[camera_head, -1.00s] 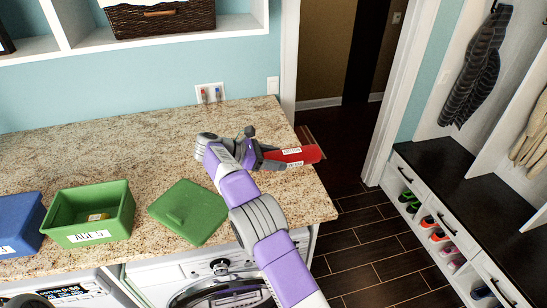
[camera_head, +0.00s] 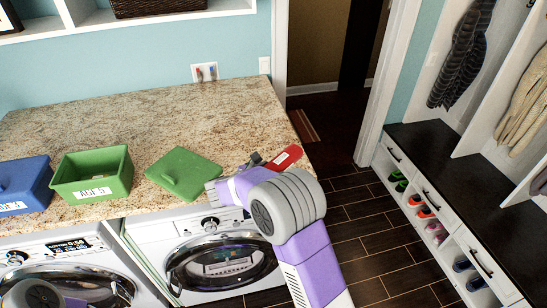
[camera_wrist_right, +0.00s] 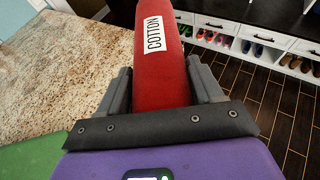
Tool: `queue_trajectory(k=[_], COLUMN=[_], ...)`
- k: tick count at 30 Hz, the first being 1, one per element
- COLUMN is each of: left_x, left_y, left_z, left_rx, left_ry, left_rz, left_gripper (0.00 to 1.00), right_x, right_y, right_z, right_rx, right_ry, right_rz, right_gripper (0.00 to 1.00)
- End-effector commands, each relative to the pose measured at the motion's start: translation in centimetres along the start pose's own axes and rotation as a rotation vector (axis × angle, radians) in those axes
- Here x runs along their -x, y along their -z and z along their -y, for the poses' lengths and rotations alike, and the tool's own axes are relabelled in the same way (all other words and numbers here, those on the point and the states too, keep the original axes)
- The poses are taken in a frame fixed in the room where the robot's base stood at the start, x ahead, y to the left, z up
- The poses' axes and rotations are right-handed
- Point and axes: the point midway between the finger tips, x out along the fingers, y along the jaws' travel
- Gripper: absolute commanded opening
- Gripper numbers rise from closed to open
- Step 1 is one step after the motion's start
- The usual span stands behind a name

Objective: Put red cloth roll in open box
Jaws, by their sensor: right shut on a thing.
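The red cloth roll (camera_wrist_right: 168,75), with a white "COTTON" label, is held between the fingers of my right gripper (camera_wrist_right: 163,92) in the right wrist view. In the head view the roll (camera_head: 286,157) sticks out past my right gripper (camera_head: 258,163) at the counter's right end, and my arm hides much of the gripper. The open green box (camera_head: 93,190) stands on the counter to the left, its inside partly visible. A green lid (camera_head: 184,173) lies on the counter between the box and my right arm. My left gripper is not visible.
A closed blue box (camera_head: 24,185) stands left of the green box. The granite counter (camera_head: 150,120) is clear behind the boxes. Two front-loading machines (camera_head: 222,262) are below it. A shoe bench (camera_head: 450,165) is at the right.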

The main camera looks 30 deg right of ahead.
Motion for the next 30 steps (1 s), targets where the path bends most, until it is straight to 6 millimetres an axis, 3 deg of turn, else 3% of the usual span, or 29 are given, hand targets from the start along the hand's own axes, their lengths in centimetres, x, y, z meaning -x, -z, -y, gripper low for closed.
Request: queue_trajectory(k=[14, 24, 30], left_x=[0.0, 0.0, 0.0], left_y=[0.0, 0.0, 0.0], left_z=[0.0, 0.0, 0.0], left_rx=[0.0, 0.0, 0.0], left_ry=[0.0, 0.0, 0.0], left_rz=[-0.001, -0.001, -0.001], left_gripper=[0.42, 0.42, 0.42], right_x=[2.0, 5.5, 6.4], right_y=[11.6, 20.4, 21.4], right_z=[2.4, 4.3, 4.4], right_rx=[0.261, 0.426, 0.445], right_ry=[-0.597, -1.024, -1.093], right_rz=[-0.009, -0.018, -0.007], right_gripper=[0.32, 0.32, 0.32])
